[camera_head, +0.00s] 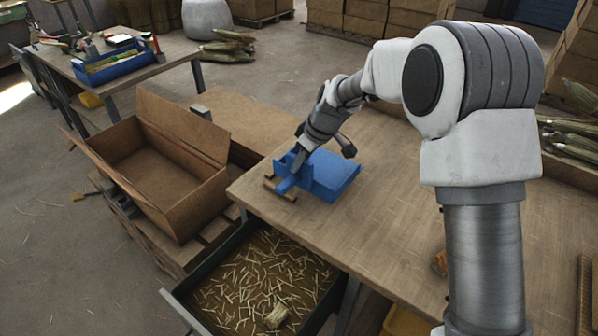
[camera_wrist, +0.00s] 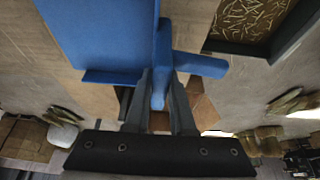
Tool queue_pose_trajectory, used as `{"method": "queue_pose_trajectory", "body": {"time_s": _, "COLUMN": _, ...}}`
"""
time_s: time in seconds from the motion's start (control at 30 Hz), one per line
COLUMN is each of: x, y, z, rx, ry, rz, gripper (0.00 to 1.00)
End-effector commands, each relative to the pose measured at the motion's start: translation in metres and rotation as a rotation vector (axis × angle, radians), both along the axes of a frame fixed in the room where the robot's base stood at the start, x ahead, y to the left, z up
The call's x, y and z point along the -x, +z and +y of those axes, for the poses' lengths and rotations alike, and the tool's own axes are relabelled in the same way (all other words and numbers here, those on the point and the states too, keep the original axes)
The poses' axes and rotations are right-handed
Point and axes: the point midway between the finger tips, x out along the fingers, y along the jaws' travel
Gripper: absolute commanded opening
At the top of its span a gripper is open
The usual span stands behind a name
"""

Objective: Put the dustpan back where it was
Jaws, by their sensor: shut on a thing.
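The blue dustpan (camera_head: 333,176) is at the left corner of the wooden workbench (camera_head: 397,213). My gripper (camera_head: 299,160) is above that corner, shut on the dustpan's handle. In the wrist view the dustpan (camera_wrist: 105,35) fills the upper left, and its handle runs between the two fingers of my gripper (camera_wrist: 158,95). A small brown wooden piece (camera_head: 279,189) shows under the dustpan's near end. I cannot tell whether the dustpan rests on the bench or is slightly above it.
An open drawer (camera_head: 181,296) with straw scraps juts out below the bench's front edge. An open cardboard box (camera_head: 191,203) stands left of the bench on a pallet. A table (camera_head: 121,80) with a blue tray is farther back left. The bench middle is clear.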

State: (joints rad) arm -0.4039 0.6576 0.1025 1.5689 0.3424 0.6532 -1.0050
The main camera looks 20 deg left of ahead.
Motion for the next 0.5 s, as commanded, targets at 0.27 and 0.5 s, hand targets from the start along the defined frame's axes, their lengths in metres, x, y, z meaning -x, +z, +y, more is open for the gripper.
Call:
{"method": "queue_pose_trajectory", "body": {"time_s": 0.27, "x": -0.012, "y": -0.012, "z": 0.009, "rx": -0.001, "ry": 0.001, "rz": -0.001, "gripper": 0.00}}
{"method": "queue_pose_trajectory", "body": {"time_s": 0.5, "x": -0.012, "y": -0.045, "z": 0.008, "rx": 0.001, "ry": 0.000, "rz": 0.003, "gripper": 0.00}}
